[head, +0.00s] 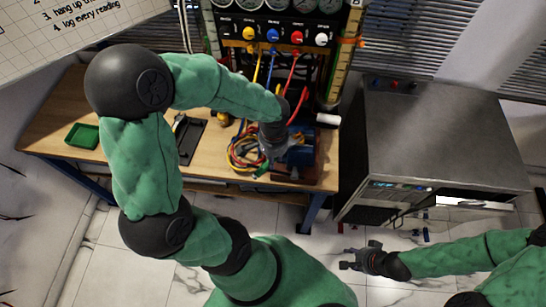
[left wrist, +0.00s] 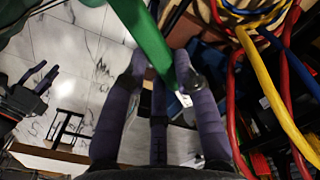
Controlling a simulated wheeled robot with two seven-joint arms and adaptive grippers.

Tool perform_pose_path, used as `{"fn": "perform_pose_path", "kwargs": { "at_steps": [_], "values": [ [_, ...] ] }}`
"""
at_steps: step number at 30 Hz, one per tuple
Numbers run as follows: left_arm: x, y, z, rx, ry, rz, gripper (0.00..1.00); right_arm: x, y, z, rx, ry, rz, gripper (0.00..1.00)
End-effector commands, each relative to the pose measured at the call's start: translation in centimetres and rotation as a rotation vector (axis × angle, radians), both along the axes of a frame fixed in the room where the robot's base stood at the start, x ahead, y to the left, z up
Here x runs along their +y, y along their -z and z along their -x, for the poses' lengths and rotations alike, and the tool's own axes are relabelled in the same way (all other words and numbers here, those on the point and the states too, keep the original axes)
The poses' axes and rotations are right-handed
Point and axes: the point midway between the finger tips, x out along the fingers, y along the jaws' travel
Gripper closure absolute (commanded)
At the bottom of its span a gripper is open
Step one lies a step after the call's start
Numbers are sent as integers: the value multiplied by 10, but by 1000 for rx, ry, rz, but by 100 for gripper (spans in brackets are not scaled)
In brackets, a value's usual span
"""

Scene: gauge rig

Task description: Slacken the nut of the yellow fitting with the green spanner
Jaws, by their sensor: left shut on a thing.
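My left gripper (head: 277,150) is over the front right of the workbench, beside the coiled hoses. In the left wrist view its fingers (left wrist: 162,70) are shut on the green spanner (left wrist: 148,32), a flat green bar running up and out of the frame. A small green end of it seems to show below the gripper in the head view. A yellow knob (head: 249,33) and a yellow hose (head: 257,68) are on the gauge panel at the back; the nut of the yellow fitting is too small to make out. My right gripper (head: 362,258) is open and empty, low over the floor.
Coiled hoses (head: 240,152) lie on the workbench (head: 60,115), next to a red and blue block (head: 300,160). A green tray (head: 82,136) and a dark tray (head: 190,143) stand further left. A grey metal cabinet (head: 440,130) stands right of the bench.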

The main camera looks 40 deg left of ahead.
Motion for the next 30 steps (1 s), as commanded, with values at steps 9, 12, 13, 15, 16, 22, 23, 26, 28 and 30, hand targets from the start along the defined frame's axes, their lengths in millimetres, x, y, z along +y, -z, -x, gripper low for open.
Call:
{"fn": "perform_pose_path", "kwargs": {
  "at_steps": [9, 12, 13, 15, 16, 22, 23, 26, 28, 30],
  "values": [
    [0, 0, -6, -1, 0, 0, 100, 0, 1, 0, 0, 0, 0, 60],
    [0, 0, -7, -1, 0, 0, 100, 0, 1, 0, 0, 0, 0, 60],
    [0, 0, -8, -1, 0, 0, 100, 0, 1, 0, 0, 0, 0, 60],
    [0, 0, -9, -1, 0, 0, 100, 0, 1, 0, 0, 0, 0, 60],
    [0, 0, -10, -1, 0, 0, 100, 0, 1, 0, 0, 0, 0, 60],
    [-1, 0, -13, -1, 0, 0, 100, 0, 1, 0, 0, 0, 0, 60],
    [-1, 0, -14, -1, 0, 0, 100, 0, 1, 0, 0, 0, 0, 60],
    [-1, 0, -15, -1, 0, 0, 100, 0, 1, 0, 0, 0, 0, 60],
    [-1, 0, -17, -1, 0, 0, 100, 0, 1, 0, 0, 0, 0, 60],
    [-1, 0, -18, -1, 0, 0, 100, 0, 2, 0, 0, 0, 0, 60]
  ]
}}
